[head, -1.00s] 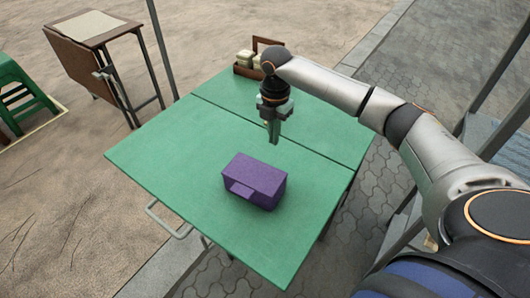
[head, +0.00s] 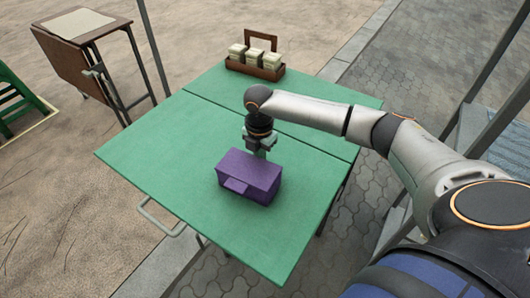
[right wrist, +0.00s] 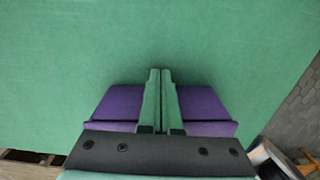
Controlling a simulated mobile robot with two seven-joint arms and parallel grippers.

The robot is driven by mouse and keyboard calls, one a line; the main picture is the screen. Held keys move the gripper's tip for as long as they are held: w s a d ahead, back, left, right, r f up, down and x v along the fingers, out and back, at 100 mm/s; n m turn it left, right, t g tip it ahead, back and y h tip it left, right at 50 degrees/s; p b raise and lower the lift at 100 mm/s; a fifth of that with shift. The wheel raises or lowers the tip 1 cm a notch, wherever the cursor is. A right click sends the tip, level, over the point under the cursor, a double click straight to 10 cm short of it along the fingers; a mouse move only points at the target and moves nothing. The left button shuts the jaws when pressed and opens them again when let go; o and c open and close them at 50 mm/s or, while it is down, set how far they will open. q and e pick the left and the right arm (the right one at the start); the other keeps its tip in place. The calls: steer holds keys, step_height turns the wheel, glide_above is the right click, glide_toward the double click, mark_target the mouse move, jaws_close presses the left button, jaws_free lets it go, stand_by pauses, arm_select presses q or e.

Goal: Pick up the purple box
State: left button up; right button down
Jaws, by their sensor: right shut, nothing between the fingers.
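The purple box (head: 248,177) rests on the green table (head: 200,215), with a small tab on its near face. It also shows in the right wrist view (right wrist: 207,104), partly hidden behind my gripper. My right gripper (head: 262,153) points down at the far edge of the box, its fingertips partly hidden behind the box in the head view. In the right wrist view its two fingers (right wrist: 160,75) are together with nothing between them, in front of the middle of the box. I cannot tell whether they touch the box. My left gripper is not in view.
A wooden carrier (head: 256,66) with several pale containers stands at the table's far edge. A wooden side table (head: 85,30) and a green stool (head: 18,95) stand to the left. The tabletop around the box is clear.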

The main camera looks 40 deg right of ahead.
mark_target(223, 213)
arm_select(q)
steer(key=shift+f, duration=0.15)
arm_select(e)
steer(key=shift+s+a, duration=0.1)
steer(key=shift+a, duration=0.05)
